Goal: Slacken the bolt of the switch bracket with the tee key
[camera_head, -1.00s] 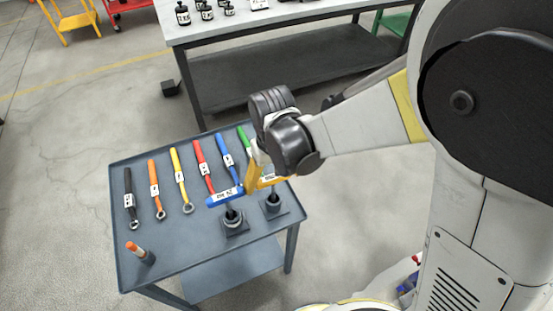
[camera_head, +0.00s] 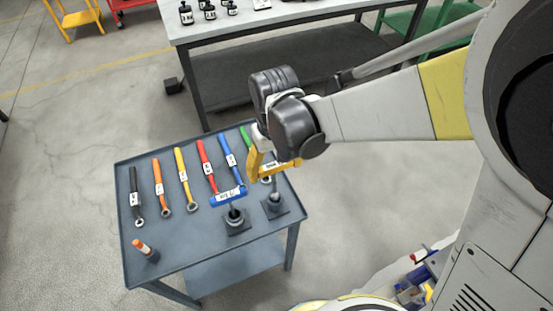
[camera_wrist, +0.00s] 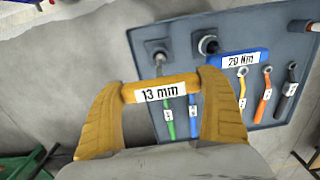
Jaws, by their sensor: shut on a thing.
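A second tee key (camera_head: 228,197), with a blue bar marked 20 Nm, stands in the holder (camera_head: 236,222) to the left. I cannot make out the switch bracket or its bolt in either view.
Several coloured ring-ended spanners lie in a row on the grey-blue trolley (camera_head: 190,245), including a black one (camera_head: 135,195) and a red one (camera_head: 206,165). A workbench (camera_head: 290,32) with small black items stands behind.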

